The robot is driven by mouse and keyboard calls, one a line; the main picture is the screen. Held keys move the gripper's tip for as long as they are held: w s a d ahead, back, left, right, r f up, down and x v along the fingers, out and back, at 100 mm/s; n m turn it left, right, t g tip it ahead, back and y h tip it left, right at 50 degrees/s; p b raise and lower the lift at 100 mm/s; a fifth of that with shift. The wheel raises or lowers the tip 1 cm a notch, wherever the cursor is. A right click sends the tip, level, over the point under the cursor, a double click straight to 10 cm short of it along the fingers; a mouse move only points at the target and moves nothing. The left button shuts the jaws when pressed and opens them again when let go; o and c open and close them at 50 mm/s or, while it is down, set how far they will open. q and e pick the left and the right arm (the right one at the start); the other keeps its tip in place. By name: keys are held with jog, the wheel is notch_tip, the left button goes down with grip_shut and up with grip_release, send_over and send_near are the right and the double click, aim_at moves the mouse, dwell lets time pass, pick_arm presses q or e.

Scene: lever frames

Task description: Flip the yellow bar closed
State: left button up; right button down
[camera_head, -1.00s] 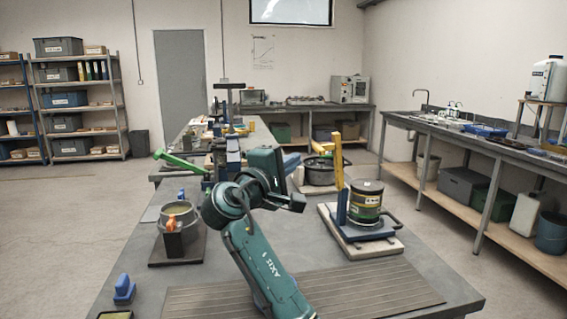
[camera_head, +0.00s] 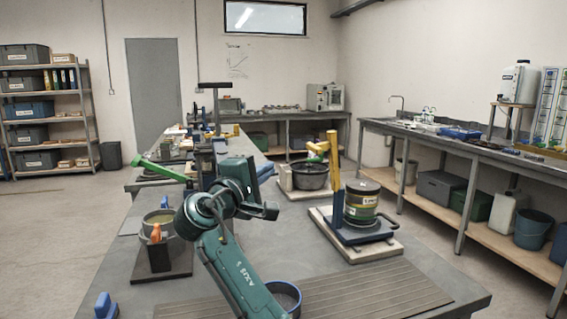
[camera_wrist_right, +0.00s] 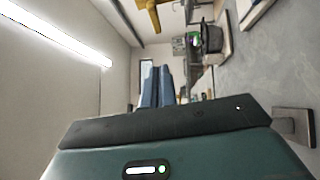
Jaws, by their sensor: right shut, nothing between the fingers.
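The yellow bar (camera_head: 333,158) stands upright on the left side of a blue base (camera_head: 350,233) in the head view. A dark can with a yellow band (camera_head: 361,203) sits on that base, and its top is uncovered by the bar. My right gripper (camera_head: 267,172) is left of the bar, clearly apart from it. In the wrist view its blue fingers (camera_wrist_right: 157,88) are together and empty. A yellow piece (camera_wrist_right: 150,12) shows at the top of that view; I cannot tell if it is the bar. My left gripper is out of view.
A pale board (camera_head: 385,252) carries the blue base. A black tub (camera_head: 310,177) stands behind. A pot with an orange handle (camera_head: 158,232) and a green lever (camera_head: 162,171) are left of my arm. A blue-rimmed round container (camera_head: 287,295) is beside my forearm. The ribbed mat (camera_head: 370,295) looks clear.

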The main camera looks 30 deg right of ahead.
send_near(309, 148)
jog(key=w, duration=0.4)
jog(key=d, duration=0.2)
jog(key=d+p, duration=0.1)
jog(key=d, duration=0.1)
jog(key=shift+s+r, duration=0.2)
jog(key=shift+s, duration=0.15)
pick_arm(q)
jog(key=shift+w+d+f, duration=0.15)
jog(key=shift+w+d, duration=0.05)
pick_arm(e)
jog(key=shift+s+d, duration=0.1)
jog(key=shift+d, duration=0.35)
jog(key=shift+r, duration=0.1)
